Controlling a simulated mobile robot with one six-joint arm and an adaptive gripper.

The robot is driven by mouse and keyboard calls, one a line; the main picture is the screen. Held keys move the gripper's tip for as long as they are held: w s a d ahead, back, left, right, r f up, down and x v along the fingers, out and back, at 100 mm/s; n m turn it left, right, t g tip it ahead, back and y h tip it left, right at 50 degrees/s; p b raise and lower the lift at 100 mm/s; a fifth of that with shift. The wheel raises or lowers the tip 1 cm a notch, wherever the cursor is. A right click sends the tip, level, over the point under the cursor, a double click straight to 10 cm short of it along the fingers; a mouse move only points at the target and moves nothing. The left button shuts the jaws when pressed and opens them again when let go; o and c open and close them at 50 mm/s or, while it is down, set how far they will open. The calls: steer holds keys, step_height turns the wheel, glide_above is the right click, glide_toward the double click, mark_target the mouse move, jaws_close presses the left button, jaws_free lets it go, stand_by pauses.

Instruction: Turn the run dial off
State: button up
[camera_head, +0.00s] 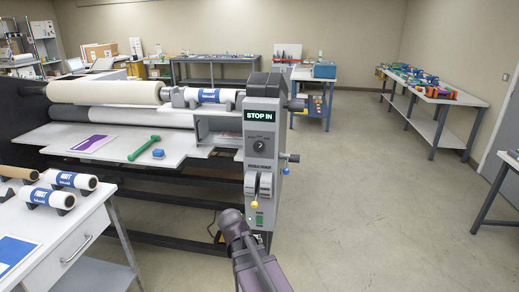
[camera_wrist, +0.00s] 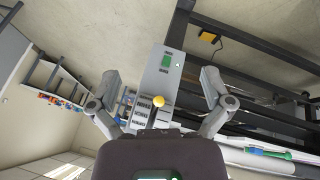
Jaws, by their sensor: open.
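The run dial, a small dark round knob (camera_head: 260,145), is on the grey control panel (camera_head: 251,160) at the end of the laminator in the head view. It sits below a lit display (camera_head: 261,115) reading "STOP IN". My arm rises from the bottom of the head view in front of the panel's lower part; the fingertips cannot be made out there. In the wrist view my gripper (camera_wrist: 160,82) is open and empty, its fingers spread on either side of the panel, which appears upside down. I cannot make out the dial in the wrist view.
Below the dial are two levers, one with a yellow knob (camera_head: 254,204), and a green button (camera_head: 259,219). The yellow knob (camera_wrist: 159,101) shows between my fingers in the wrist view. A blue-knobbed handle (camera_head: 286,170) juts right.

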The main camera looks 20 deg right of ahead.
steer(key=w+d+r+m+t+h, duration=0.3)
steer(key=w+d+r+t+h, duration=0.25)
steer(key=w+d+r, duration=0.55)
steer(key=n+t, duration=0.2)
steer(key=t, duration=0.5)
glide_toward(258, 149)
steer(key=v, duration=0.2)
steer(key=shift+s+a+r+g+p, duration=0.2)
steer(key=shift+a+g+p, duration=0.05)
steer(key=shift+p, duration=0.15)
steer(key=x, duration=1.3)
steer(key=shift+w+d, duration=0.3)
steer(key=c, duration=1.1)
